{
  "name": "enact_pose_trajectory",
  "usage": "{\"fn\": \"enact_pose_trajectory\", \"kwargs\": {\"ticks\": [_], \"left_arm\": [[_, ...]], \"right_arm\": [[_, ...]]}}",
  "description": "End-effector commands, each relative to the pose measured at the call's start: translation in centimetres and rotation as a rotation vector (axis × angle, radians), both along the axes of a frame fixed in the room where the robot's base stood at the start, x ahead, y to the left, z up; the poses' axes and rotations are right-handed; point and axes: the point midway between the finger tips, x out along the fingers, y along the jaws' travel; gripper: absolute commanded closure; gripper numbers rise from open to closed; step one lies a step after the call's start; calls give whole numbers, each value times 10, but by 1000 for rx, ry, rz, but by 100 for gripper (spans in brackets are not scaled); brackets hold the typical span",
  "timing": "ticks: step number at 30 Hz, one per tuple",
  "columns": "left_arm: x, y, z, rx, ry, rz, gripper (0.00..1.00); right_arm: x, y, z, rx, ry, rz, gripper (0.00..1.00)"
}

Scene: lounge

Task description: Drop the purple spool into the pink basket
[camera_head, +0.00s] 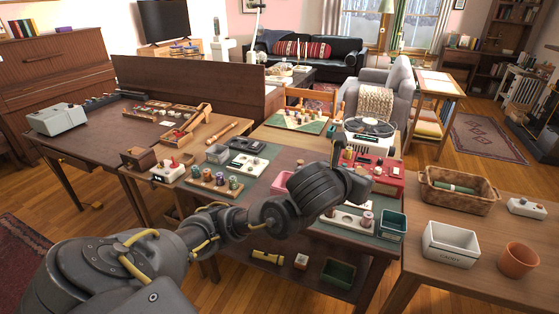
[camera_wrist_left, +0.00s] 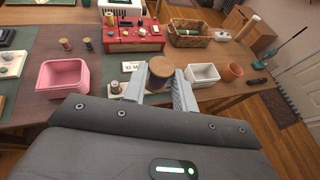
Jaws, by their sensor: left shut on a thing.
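The pink basket (camera_wrist_left: 62,92) stands on the table at the left of the left wrist view; in the head view it shows partly, just left of my wrist (camera_head: 281,184). My left gripper (camera_wrist_left: 161,76) is shut on a spool, whose round wooden top (camera_wrist_left: 160,66) shows between the fingers. In the head view my forearm and wrist hide the spool. My right gripper is not in view.
A red case (camera_wrist_left: 133,38) lies behind the gripper. A wicker basket (camera_head: 458,190), a white box (camera_head: 450,244) and a terracotta pot (camera_head: 517,260) stand on the right table. A green bin (camera_head: 392,225) and a spool rack (camera_head: 213,182) are near my arm.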

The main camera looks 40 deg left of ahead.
Motion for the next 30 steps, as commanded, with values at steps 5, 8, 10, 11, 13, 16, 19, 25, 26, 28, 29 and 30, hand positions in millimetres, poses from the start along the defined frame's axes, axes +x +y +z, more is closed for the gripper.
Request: {"fn": "enact_pose_trajectory", "kwargs": {"ticks": [5,8,10,11,13,16,19,25,26,28,29,30], "left_arm": [[4,2,2,0,0,8,94],[19,11,3,0,3,35,94],[33,21,2,-1,6,60,94],[40,26,1,-3,7,72,94],[52,36,-4,-6,8,90,94],[62,48,-8,-5,6,105,94],[69,55,-11,-2,3,115,94],[85,77,-15,6,1,136,94],[88,82,-17,8,2,140,94],[95,95,-20,11,2,149,94],[98,101,-23,11,3,153,94],[103,111,-26,11,4,160,94]], "right_arm": [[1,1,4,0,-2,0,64],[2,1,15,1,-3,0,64],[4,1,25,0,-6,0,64],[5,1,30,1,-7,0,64],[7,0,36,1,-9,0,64],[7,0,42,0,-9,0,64],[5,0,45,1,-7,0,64],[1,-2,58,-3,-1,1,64],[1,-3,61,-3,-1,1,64],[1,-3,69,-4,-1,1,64],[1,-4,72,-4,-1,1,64],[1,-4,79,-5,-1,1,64]]}}
